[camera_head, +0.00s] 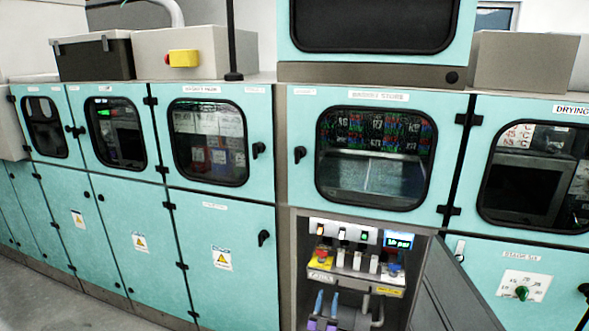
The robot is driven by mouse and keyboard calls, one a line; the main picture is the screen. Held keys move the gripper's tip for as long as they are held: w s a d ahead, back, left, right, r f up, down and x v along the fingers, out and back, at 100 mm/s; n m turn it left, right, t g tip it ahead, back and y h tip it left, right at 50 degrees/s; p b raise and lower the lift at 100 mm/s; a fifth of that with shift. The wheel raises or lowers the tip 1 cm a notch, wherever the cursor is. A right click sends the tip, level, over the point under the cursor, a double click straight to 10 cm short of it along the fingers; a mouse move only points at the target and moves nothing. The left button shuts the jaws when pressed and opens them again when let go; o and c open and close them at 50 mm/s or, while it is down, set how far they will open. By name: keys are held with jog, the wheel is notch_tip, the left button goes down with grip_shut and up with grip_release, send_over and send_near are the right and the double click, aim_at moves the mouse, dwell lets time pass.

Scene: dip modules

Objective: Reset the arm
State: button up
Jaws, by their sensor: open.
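My arm and gripper do not show in the head view, so their pose cannot be seen. In front of me is a long row of turquoise machine cabinets (130,210). A lower compartment (290,270) stands open, with its dark door (455,290) swung out to the right. Inside it are a small lit display (398,241), a red knob on a yellow base (321,254), several switches and, lower down, blue-handled items (318,303).
Windowed upper doors, such as the middle one (372,157), are shut. A panel with a green knob (522,292) is at the lower right. A grey box with a yellow-and-red button (184,59) sits on top. Grey floor (60,305) is clear at the lower left.

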jog(key=w+a+r+n+g+y, duration=0.15)
jog(key=w+r+g+y, duration=0.35)
jog(key=w+r, duration=0.5)
jog(key=s+a+r+n+g+y, duration=0.1)
jog(key=s+a+r+g+y, duration=0.15)
jog(key=s+r+g, duration=0.45)
jog(key=s+d+r+g, duration=0.2)
jog(key=s+g, duration=0.3)
jog(key=s, duration=1.5)
jog(key=s+d+r+g, duration=0.2)
jog(key=s+g, duration=0.3)
jog(key=s, duration=1.5)
jog(key=s+d+r+n+g, duration=0.1)
jog(key=s+g, duration=0.4)
jog(key=s, duration=1.6)
notch_tip(320, 180, up, 3)
jog(key=shift+d+f+y, duration=0.15)
jog(key=shift+d+y, duration=0.2)
jog(key=shift+d, duration=0.4)
